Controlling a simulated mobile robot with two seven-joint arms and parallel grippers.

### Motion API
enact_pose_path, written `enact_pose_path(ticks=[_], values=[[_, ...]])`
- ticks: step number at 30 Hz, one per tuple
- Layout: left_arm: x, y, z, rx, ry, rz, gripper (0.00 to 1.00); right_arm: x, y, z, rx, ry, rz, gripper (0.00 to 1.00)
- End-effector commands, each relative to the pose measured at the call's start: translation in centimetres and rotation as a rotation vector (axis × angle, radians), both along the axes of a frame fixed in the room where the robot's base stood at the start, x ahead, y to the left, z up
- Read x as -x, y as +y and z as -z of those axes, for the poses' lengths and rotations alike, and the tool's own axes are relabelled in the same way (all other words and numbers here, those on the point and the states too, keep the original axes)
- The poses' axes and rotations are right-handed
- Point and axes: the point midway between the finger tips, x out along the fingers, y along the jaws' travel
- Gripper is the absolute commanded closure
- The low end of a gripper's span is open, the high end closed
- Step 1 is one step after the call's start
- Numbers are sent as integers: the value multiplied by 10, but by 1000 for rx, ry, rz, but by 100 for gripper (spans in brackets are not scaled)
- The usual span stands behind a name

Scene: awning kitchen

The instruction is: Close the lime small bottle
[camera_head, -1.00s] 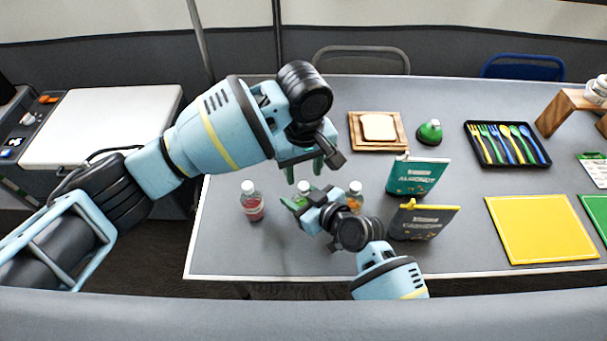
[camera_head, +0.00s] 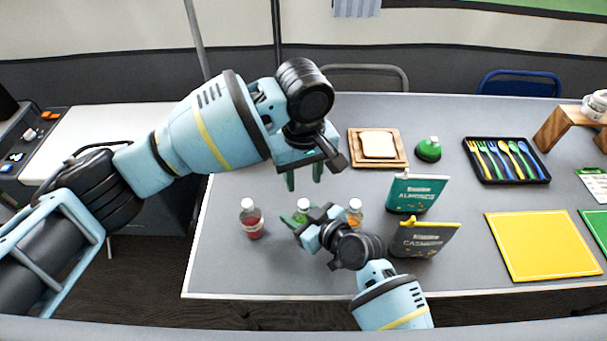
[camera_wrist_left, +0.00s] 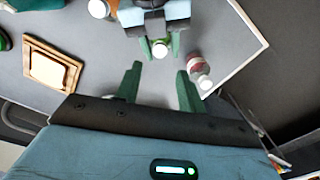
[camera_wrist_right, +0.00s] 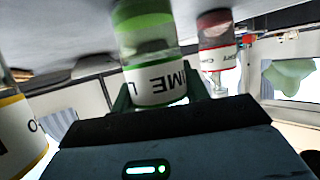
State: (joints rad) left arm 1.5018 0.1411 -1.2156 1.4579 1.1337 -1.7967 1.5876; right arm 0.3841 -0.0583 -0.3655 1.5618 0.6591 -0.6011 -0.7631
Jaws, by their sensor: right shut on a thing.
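The lime small bottle (camera_head: 303,206), a clear bottle with green contents and a white top, stands on the table. It fills the middle of the right wrist view (camera_wrist_right: 150,50), where its label shows. Its white top shows in the left wrist view (camera_wrist_left: 160,50). My right gripper (camera_head: 300,219) is shut around the bottle's sides and hides part of it in the head view. My left gripper (camera_head: 303,179) is open and empty, its fingers pointing down above and behind the bottle. In the left wrist view, the top lies just beyond and between the fingertips. No separate lid shows.
A red bottle (camera_head: 251,220) stands left of the lime bottle, an orange bottle (camera_head: 354,214) right. Almonds (camera_head: 415,194) and cashew (camera_head: 424,240) packs stand further right. A bread board (camera_head: 394,162) and green-topped object (camera_head: 428,149) lie behind.

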Motion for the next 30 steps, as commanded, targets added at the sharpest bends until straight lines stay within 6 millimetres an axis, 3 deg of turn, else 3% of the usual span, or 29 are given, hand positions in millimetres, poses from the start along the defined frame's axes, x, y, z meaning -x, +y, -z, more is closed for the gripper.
enact_pose_path(ticks=[5, 18, 30], values=[[0, 0, 13, -1, 2, -1, 61, 0, 0, 0, 1, 1, 0, 100], [0, 1, 71, -3, 1, -2, 61, 0, 0, 0, 1, 1, 0, 100], [0, 0, 80, -1, 0, -1, 61, 0, 0, 0, 1, 1, 0, 100]])
